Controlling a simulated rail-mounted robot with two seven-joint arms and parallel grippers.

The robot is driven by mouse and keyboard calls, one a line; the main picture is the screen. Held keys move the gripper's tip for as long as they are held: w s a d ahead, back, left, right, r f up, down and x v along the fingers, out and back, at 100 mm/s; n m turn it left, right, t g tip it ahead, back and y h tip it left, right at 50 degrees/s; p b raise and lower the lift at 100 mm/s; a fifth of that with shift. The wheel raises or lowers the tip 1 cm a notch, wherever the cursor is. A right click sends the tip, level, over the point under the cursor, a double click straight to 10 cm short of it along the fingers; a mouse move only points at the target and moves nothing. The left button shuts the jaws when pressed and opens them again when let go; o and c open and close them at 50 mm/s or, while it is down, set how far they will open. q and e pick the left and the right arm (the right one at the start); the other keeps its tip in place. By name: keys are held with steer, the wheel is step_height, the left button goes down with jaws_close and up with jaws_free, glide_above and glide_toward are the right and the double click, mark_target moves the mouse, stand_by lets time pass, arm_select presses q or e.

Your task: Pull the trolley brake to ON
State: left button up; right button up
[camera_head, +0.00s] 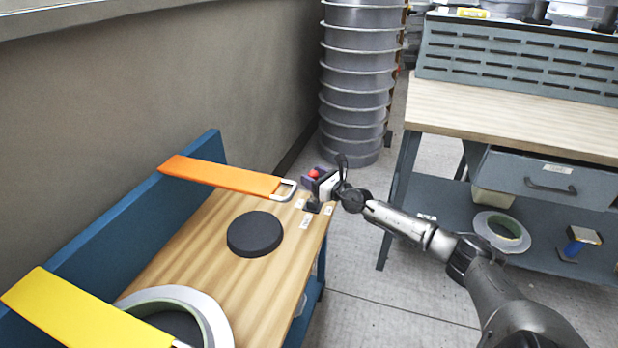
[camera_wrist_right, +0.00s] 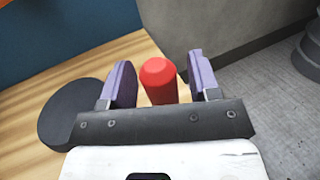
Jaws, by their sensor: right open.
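The trolley (camera_head: 200,240) has a light wood top and a blue back panel. At its far right corner is a red knob (camera_head: 314,173), taken to be the brake handle. In the right wrist view the red knob (camera_wrist_right: 158,80) stands between the two purple fingers of my right gripper (camera_wrist_right: 162,76). The fingers are open, with a visible gap on each side. In the head view my right gripper (camera_head: 316,180) reaches that corner from the right. Small white labels (camera_head: 306,219) lie near it, unreadable here. The lever's lower part is hidden. My left gripper is out of view.
A black disc (camera_head: 255,234), an orange piece with a metal loop (camera_head: 220,176), a yellow piece (camera_head: 80,308) and a tape roll (camera_head: 215,318) are on the trolley. Stacked grey buckets (camera_head: 358,90) stand behind. A workbench (camera_head: 520,115) is at the right; floor lies between.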

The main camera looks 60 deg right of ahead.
steer(key=shift+w+d+b, duration=0.1)
steer(key=shift+w+b, duration=0.25)
steer(key=shift+w, duration=0.6)
steer(key=shift+c, duration=0.3)
jaws_close()
